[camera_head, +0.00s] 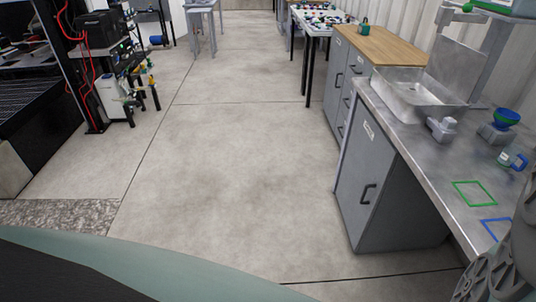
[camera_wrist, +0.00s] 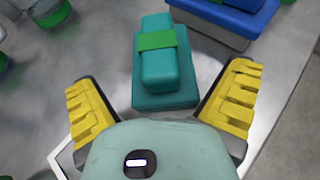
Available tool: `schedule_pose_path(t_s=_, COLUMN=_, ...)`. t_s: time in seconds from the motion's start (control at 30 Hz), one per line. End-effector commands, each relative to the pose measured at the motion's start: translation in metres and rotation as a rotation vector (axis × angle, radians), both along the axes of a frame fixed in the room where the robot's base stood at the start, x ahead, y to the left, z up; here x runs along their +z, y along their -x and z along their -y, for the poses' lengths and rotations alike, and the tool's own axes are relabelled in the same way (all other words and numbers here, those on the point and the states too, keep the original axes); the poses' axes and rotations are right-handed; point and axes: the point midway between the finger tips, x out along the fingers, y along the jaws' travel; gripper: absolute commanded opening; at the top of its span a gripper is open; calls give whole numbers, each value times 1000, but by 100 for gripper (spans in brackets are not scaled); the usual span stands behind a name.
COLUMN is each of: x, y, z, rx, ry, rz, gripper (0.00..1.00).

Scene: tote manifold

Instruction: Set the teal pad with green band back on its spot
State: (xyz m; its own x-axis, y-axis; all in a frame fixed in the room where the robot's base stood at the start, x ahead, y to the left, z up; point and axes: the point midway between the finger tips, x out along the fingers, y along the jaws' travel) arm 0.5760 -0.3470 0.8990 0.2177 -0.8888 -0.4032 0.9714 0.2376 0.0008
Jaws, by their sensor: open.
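The teal pad with the green band (camera_wrist: 160,70) shows in the wrist view, a teal block on a wider teal base, with the green band across its upper part. My gripper (camera_wrist: 162,100) is open, with one yellow ridged finger on each side of the pad's lower end. Gaps show between the fingers and the pad. I cannot make out the pad in the head view. On the metal counter (camera_head: 405,125) there are a green square outline (camera_head: 473,193) and a blue one (camera_head: 497,228).
In the wrist view, a blue block on a grey base (camera_wrist: 215,22) stands close beyond the pad. Part of a white outline (camera_wrist: 62,155) shows at lower left. In the head view, a metal tray (camera_head: 412,95) and a blue-and-green bowl-like item (camera_head: 507,118) stand farther back.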

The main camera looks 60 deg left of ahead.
Motion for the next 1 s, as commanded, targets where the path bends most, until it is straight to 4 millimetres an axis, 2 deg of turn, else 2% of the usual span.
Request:
schedule_pose_path(t_s=0.47, x=16, y=10, z=-36, rx=-1, ry=1, rz=0, gripper=100)
schedule_pose_path(t_s=1.0, x=38, y=20, z=-88, rx=5, ry=-3, rz=1, gripper=100)
